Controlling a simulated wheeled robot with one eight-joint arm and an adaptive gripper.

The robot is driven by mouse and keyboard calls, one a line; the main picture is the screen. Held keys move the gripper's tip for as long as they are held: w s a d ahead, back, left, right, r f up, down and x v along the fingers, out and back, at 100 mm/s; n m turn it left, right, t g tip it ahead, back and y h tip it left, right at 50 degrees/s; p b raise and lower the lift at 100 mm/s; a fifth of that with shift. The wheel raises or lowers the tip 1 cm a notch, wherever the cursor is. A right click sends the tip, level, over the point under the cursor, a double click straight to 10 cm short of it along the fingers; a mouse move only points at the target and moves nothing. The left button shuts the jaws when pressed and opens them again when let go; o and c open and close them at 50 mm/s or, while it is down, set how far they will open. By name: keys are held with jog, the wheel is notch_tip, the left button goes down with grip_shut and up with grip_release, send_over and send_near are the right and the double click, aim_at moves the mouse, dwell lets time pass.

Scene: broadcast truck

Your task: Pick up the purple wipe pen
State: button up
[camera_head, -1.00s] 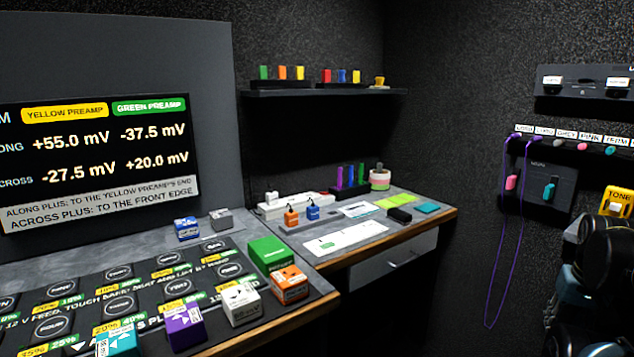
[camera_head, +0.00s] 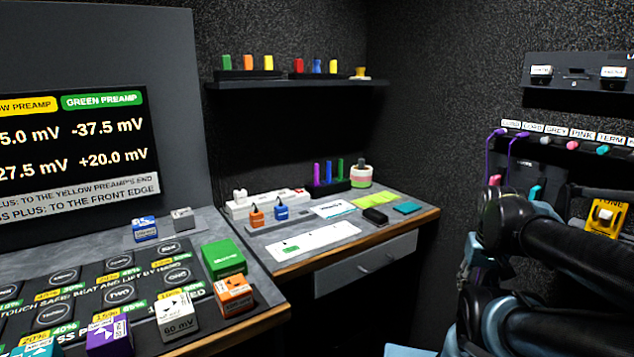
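A purple upright pen (camera_head: 317,174) stands leftmost in a dark holder (camera_head: 333,190) at the back of the right-hand desk. A blue pen (camera_head: 328,172) and a green pen (camera_head: 340,169) stand beside it in the same holder. The pens are small in this view, and I cannot read any label on them. My dark arm links fill the lower right of the head view, well to the right of the desk and apart from the pens. My gripper's fingers cannot be made out.
Orange (camera_head: 257,217) and blue (camera_head: 281,211) blocks sit in front. A shelf (camera_head: 300,84) hangs above. Purple cords (camera_head: 488,185) hang on the right wall.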

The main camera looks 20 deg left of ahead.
jog(key=w+r+n+t+h, duration=0.3)
jog(key=w+r+n+t, duration=0.15)
jog(key=w+n, duration=0.65)
jog(key=w+a+r+n+t, duration=0.5)
jog(key=w+a+n, duration=0.4)
jog(key=w, duration=0.5)
jog(key=n+t+y, duration=0.5)
jog(key=n+y, duration=0.5)
jog(key=n, duration=1)
send_near(317, 167)
jog(key=x, duration=1.1)
grip_shut()
